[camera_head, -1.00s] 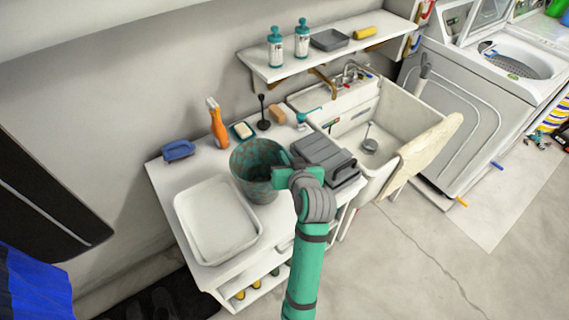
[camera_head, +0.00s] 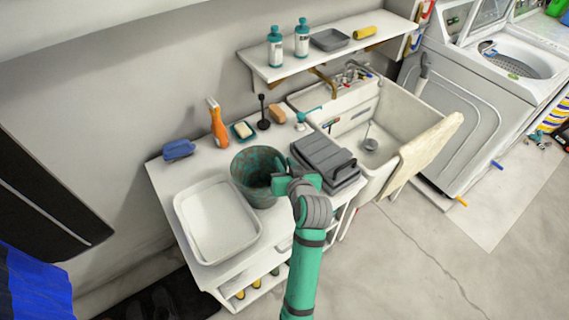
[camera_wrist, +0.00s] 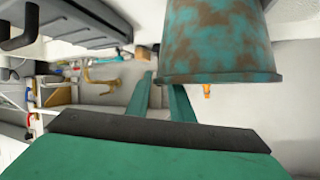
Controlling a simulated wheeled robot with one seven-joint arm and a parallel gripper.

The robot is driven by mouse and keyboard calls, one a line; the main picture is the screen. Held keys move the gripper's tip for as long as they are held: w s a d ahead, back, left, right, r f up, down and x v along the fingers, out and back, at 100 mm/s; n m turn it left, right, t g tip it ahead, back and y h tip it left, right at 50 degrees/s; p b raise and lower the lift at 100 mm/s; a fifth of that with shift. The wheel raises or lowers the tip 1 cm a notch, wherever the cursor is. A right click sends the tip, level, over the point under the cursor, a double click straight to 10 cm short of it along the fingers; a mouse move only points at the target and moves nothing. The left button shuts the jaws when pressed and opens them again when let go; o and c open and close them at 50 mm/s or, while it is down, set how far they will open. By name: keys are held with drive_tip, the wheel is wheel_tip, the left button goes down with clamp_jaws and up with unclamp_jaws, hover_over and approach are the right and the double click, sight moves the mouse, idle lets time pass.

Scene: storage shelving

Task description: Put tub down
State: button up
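The tub (camera_head: 246,190) is a round teal pail with rusty brown patches. My gripper (camera_head: 279,184) is at the tub's right rim. In the wrist view, which looks upside down, the tub (camera_wrist: 222,40) fills the upper right. My gripper's two thin fingers (camera_wrist: 160,85) lie close together, one on each side of the rim's edge; the tub hides one fingertip. It appears shut on the rim.
The white tray (camera_head: 215,222) lies close on the left and the grey toolbox (camera_head: 322,160) close on the right. An orange spray bottle (camera_head: 217,124), a blue brush (camera_head: 178,150) and a soap dish (camera_head: 243,131) stand behind. A sink (camera_head: 365,130) is further right.

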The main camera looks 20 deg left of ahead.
drive_tip(key=v, duration=1.2)
drive_tip(key=s+d+f+m+t+h, duration=0.3)
drive_tip(key=s+d+f+m+h, duration=0.35)
drive_tip(key=s+f, duration=0.7)
drive_tip(key=s+d+r+n, duration=0.1)
drive_tip(key=s+d, duration=0.1)
drive_tip(key=s, duration=0.7)
drive_tip(key=s+d+r+t, duration=0.1)
drive_tip(key=s+d+r, duration=0.1)
drive_tip(key=s, duration=0.8)
drive_tip(key=shift+d+n+t+h, duration=0.3)
drive_tip(key=shift+n+h, duration=0.05)
drive_tip(key=shift+s, duration=0.15)
